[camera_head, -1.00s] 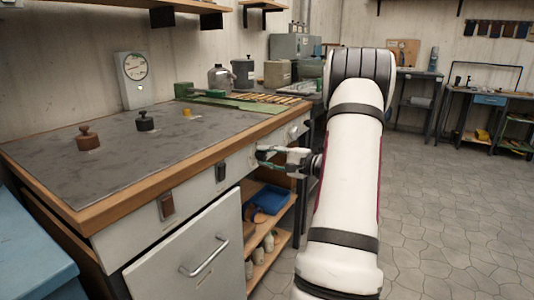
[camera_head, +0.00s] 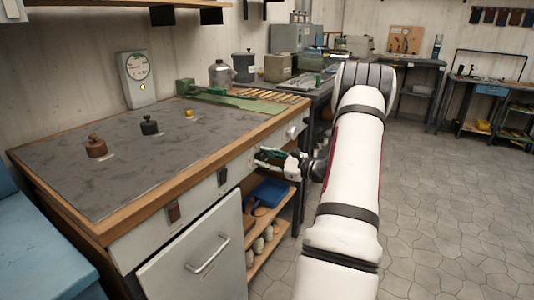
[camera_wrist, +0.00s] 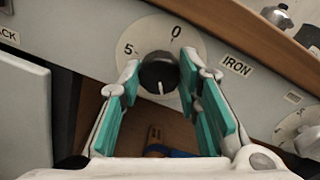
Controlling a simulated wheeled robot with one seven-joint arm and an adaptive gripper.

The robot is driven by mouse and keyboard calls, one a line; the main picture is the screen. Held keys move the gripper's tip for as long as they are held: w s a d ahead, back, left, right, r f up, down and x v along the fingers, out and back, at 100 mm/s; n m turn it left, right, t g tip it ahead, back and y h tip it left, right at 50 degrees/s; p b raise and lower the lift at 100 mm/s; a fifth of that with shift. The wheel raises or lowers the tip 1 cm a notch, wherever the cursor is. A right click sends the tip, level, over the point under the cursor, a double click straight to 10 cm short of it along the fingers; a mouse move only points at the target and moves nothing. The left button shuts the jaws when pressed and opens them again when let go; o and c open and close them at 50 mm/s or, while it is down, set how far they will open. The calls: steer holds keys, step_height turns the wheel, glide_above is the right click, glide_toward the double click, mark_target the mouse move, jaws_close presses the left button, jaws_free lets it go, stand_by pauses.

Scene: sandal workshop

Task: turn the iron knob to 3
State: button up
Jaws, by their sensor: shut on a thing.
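The iron knob (camera_wrist: 158,72) is round and black, on a pale dial with a 0 at the top and a 5 at upper left. An "IRON" label (camera_wrist: 237,66) is to the right of the dial. A white pointer mark on the knob points down in the wrist view, away from the 0. The other numbers are hidden. My gripper (camera_wrist: 161,74) has its teal-padded fingers on both sides of the knob and is shut on it. In the head view my gripper (camera_head: 258,157) is at the bench's front panel and hides the knob.
Another dial (camera_wrist: 302,132) is at the right in the wrist view. Below are an open shelf with a blue bin (camera_head: 268,191) and a cabinet door with a handle (camera_head: 208,254).

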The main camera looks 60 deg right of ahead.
steer(key=shift+s+f+m+p, duration=0.1)
steer(key=shift+m+p, duration=0.8)
steer(key=shift+m, duration=0.7)
steer(key=o, duration=1.1)
steer(key=shift+o, duration=0.2)
steer(key=s+d, duration=0.1)
steer(key=s, duration=1)
steer(key=shift+s+d, duration=0.25)
steer(key=shift+s, duration=0.15)
